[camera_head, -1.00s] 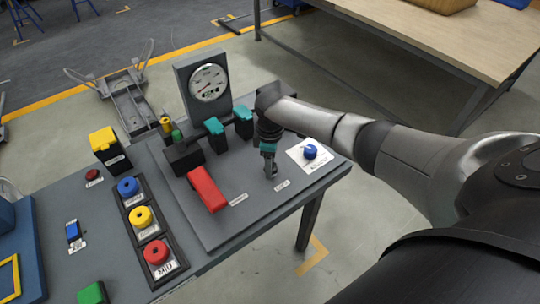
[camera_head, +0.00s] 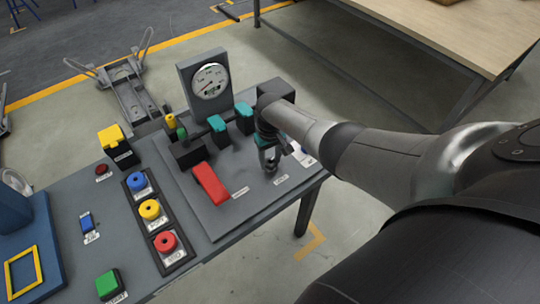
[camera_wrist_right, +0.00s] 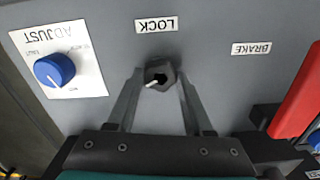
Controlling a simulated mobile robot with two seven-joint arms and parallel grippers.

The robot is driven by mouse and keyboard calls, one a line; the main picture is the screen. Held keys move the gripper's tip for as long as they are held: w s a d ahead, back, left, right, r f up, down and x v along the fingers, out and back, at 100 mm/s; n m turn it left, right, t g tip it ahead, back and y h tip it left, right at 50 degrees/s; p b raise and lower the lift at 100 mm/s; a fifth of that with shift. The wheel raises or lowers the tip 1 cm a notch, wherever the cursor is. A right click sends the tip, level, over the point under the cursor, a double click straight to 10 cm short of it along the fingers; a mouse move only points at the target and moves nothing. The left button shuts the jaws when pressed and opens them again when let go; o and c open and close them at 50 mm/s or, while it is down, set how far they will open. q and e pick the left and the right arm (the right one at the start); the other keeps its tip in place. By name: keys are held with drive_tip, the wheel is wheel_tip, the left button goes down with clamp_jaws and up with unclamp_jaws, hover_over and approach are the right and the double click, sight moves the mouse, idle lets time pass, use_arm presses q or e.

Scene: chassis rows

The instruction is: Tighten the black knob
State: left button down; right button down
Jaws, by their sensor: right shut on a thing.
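The black knob (camera_wrist_right: 158,76) sits on the grey panel (camera_wrist_right: 210,55) below the LOCK label (camera_wrist_right: 156,25) in the right wrist view. The knob itself is hard to make out there. My left gripper is not in view.
A blue ADJUST knob (camera_wrist_right: 54,69) is beside the gripper, mostly hidden by my arm in the head view. A red BRAKE lever (camera_head: 210,184) lies on the other side. A gauge (camera_head: 210,80) and teal-topped switches stand behind. Several coloured buttons are at left.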

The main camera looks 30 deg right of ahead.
sight(271, 160)
drive_tip(key=m, duration=0.2)
drive_tip(key=m+p, duration=0.1)
drive_tip(key=m, duration=0.1)
drive_tip(key=shift+w+r+m, duration=0.15)
drive_tip(key=shift+r+m, duration=0.05)
drive_tip(key=shift+m, duration=0.1)
drive_tip(key=shift+w+d+m+p, duration=0.15)
drive_tip(key=shift+m+p, duration=0.25)
drive_tip(key=shift+m, duration=1.9)
drive_tip(key=c, duration=0.8)
unclamp_jaws()
drive_tip(key=o, duration=0.5)
drive_tip(key=shift+s+f, duration=0.1)
drive_tip(key=shift+s, duration=0.15)
drive_tip(key=shift+r+p, duration=0.35)
drive_tip(key=shift+r, duration=0.05)
drive_tip(key=shift+r+p, duration=4.35)
drive_tip(key=shift+r, duration=2.9)
